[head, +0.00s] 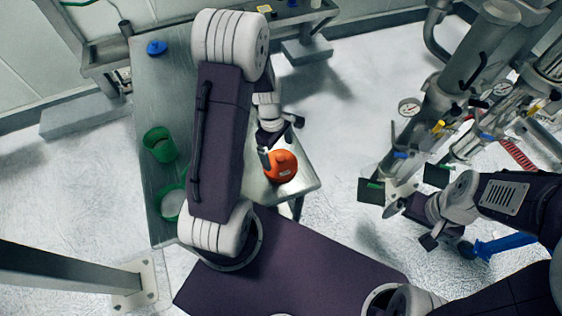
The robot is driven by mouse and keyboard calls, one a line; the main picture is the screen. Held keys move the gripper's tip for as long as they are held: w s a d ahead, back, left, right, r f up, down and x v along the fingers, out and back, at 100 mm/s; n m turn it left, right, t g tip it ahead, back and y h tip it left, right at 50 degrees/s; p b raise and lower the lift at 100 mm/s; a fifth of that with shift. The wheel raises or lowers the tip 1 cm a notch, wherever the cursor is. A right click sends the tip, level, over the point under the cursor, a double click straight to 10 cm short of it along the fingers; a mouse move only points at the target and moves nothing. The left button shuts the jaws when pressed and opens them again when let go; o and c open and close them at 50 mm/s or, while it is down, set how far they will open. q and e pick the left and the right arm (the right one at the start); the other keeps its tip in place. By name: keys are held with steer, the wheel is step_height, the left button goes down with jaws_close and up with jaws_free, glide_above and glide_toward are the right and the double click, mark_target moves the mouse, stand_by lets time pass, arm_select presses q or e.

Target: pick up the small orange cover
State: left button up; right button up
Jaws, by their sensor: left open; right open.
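The small orange cover (283,168) sits near the right front corner of the metal table (300,182). It is rounded, with a small light label on its side. My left gripper (279,146) is just above it in the picture, with its jaws apart. One finger overlaps the cover's upper left edge; I cannot tell whether it touches. My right gripper (411,226) is open, well to the right of the table and below the pipework, and looks empty.
A green cup (160,144), a green-rimmed container (172,203) and a blue object (156,47) are on the table's left side. Steel pipework with gauges (409,107) stands at right. A blue handle-like part (505,244) is near my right arm. Floor between table and pipework is clear.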

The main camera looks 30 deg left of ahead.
mark_target(279, 159)
arm_select(q)
steer(key=f, duration=0.4)
steer(key=shift+w+d+f, duration=0.2)
steer(key=shift+d+f, duration=0.05)
steer(key=shift+f, duration=0.1)
steer(key=shift+s+f, duration=0.1)
steer(key=shift+f, duration=0.15)
steer(key=shift+w+d, duration=0.1)
steer(key=shift+w, duration=0.1)
steer(key=c, duration=0.8)
steer(key=shift+s, duration=0.1)
steer(key=c, duration=0.5)
steer(key=shift+s, duration=0.25)
steer(key=shift+c, duration=1.3)
